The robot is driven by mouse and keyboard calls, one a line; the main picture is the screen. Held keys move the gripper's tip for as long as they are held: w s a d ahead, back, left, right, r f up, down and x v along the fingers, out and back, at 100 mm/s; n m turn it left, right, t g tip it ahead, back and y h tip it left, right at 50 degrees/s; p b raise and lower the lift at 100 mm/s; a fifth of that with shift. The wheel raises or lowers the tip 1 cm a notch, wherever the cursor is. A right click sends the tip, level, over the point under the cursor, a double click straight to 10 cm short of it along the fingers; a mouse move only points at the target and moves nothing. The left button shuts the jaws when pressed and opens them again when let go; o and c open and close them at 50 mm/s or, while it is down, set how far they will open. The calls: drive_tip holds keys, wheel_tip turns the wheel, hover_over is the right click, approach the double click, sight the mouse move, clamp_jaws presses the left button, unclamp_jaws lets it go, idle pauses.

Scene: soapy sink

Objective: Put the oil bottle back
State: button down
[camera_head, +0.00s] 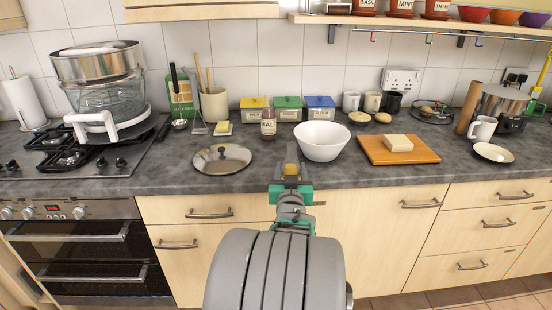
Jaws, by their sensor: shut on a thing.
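The oil bottle (291,158), golden yellow with a narrow top, stands roughly upright in front of the white bowl, at the counter's front edge. My gripper (291,182) is shut on its lower part, and my arm hides some of what is below. I cannot tell whether the bottle touches the counter. A dark bottle with a white label (268,124) stands behind it to the left, apart from it.
A white bowl (322,142) is close behind the oil bottle. A round lid (221,158) lies to the left, and a wooden board (398,150) with a pale block lies to the right. Yellow, green and blue tins (288,108) stand by the wall. Bare worktop (335,175) shows at the front.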

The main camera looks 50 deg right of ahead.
drive_tip(key=s+d+r+m+g+h, duration=0.1)
drive_tip(key=s+d+r+g, duration=0.1)
drive_tip(key=s+d, duration=0.25)
drive_tip(key=w+d+r+n+t+y+p, duration=0.1)
drive_tip(key=w+r+n+t+y, duration=0.15)
drive_tip(key=r, duration=0.45)
drive_tip(key=w+d+r+n+t+y+p, duration=0.1)
drive_tip(key=w+d+r+n+t+y, duration=0.15)
drive_tip(key=r, duration=0.45)
drive_tip(key=w+d+f+p, duration=0.2)
drive_tip(key=w+f, duration=1.1)
drive_tip(key=shift+d+m+t+h+p, duration=0.3)
drive_tip(key=shift+d+m, duration=0.05)
drive_tip(key=shift+m, duration=0.05)
